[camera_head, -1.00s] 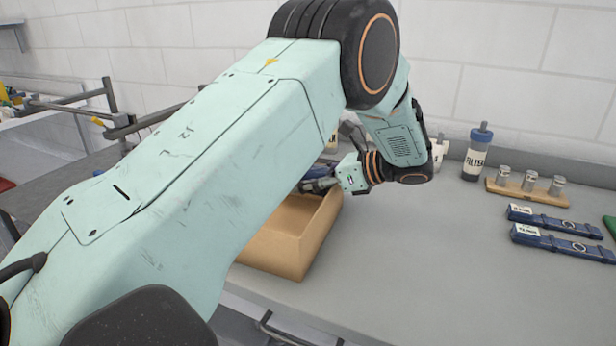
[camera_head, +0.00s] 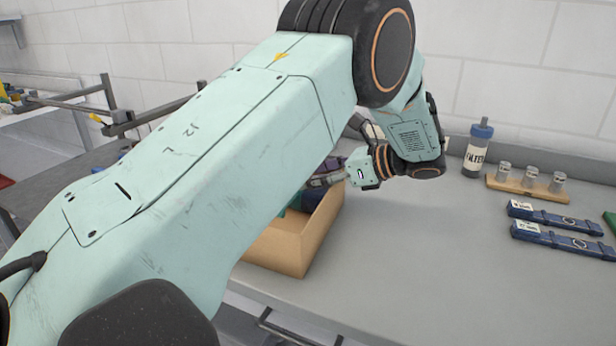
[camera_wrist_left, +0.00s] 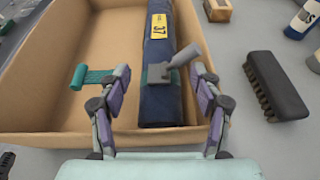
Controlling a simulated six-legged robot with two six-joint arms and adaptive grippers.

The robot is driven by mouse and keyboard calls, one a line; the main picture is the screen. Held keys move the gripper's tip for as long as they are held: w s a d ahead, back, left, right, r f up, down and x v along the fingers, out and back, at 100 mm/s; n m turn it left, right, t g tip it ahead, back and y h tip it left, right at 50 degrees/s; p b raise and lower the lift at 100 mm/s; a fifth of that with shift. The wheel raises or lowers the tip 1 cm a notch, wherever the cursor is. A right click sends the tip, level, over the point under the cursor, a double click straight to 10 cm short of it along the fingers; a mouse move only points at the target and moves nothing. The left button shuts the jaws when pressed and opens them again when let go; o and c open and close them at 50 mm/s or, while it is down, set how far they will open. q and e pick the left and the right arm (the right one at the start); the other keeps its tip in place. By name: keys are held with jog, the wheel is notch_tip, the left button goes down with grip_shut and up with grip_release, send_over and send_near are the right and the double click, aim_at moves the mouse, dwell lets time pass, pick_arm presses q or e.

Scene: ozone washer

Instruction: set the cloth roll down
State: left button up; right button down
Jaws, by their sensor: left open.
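The cloth roll (camera_wrist_left: 165,105) is dark blue with a yellow label marked 37. In the left wrist view it lies lengthwise in the cardboard box (camera_wrist_left: 50,138), toward the right side wall. My left gripper (camera_wrist_left: 132,72) is open above the box. In the head view my left gripper (camera_head: 325,179) is at the box (camera_head: 290,247), where my arm hides much of both. My right gripper is not in view.
A black brush (camera_wrist_left: 274,86) lies right of the box.

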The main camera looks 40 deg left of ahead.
pick_arm(q)
jog(key=p+v, duration=0.1)
jog(key=v, duration=0.9)
jog(key=shift+d+r, duration=0.15)
jog(key=shift+r, duration=0.2)
jog(key=shift+s+f, duration=0.1)
